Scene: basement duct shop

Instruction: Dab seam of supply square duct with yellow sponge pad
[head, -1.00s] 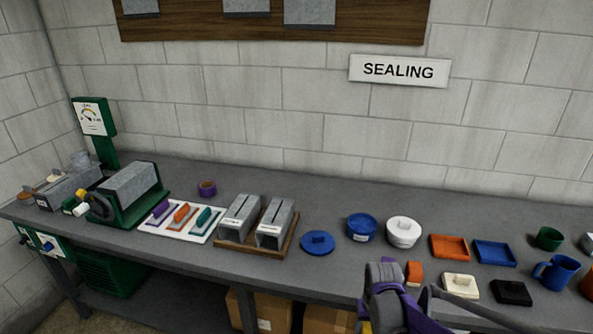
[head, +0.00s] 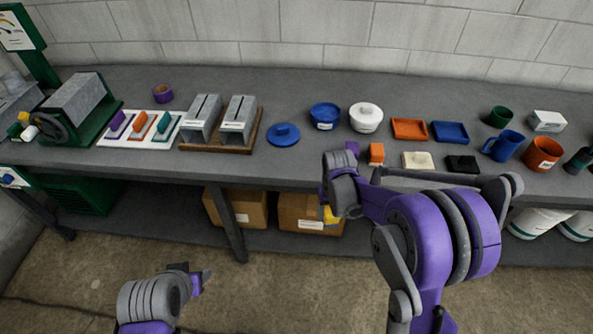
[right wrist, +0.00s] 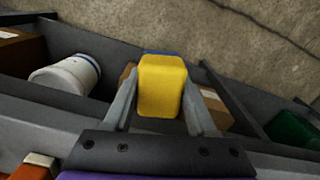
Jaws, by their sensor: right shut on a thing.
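Two grey metal square ducts, a left one (head: 200,120) and a right one (head: 238,122), lie side by side on a wooden tray (head: 216,148) on the bench. Each has a dark seam line along its top. Their front labels are too small to read, so I cannot tell which is supply. My right gripper (head: 328,208) is in front of the bench edge, right of the ducts and apart from them. It is shut on the yellow sponge pad (right wrist: 162,88), which sits between both fingers in the right wrist view. My left gripper (head: 193,277) is low in front of the bench; its jaw gap is unclear.
Right of the ducts are a blue lid (head: 283,134), a blue tub (head: 325,115), a white tub (head: 366,117), orange and blue trays (head: 450,131), and several mugs and pads. Left are a white rack of coloured tools (head: 139,130) and a green machine (head: 80,110). Boxes stand below.

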